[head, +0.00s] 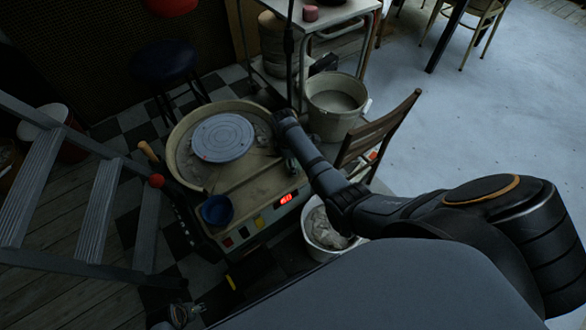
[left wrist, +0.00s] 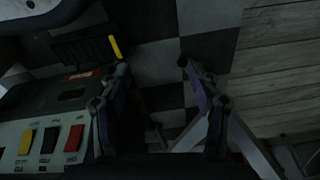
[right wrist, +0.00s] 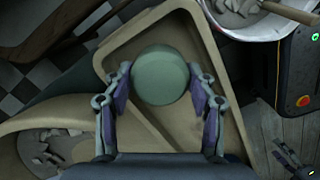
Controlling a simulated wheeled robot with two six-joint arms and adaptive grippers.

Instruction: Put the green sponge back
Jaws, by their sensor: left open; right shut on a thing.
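The green sponge (right wrist: 160,76) is a round, pale green disc in the right wrist view. My right gripper (right wrist: 160,80) is shut on it, one finger on each side. Under it is the tan tray part (right wrist: 225,95) of the pottery wheel's basin; I cannot tell whether the sponge touches it. In the head view my right arm reaches the right side of the wheel basin (head: 178,165), and the sponge is hard to make out there. My left gripper (left wrist: 155,68) is open and empty above the checkered floor, beside the wheel's control panel.
The grey wheel head (head: 222,137) sits in the basin, with a blue bowl (head: 217,210) at the front corner. A white bucket (head: 325,235) and a larger bucket (head: 335,105) stand right of the wheel, near a wooden chair (head: 385,130). A stepladder (head: 98,210) stands left.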

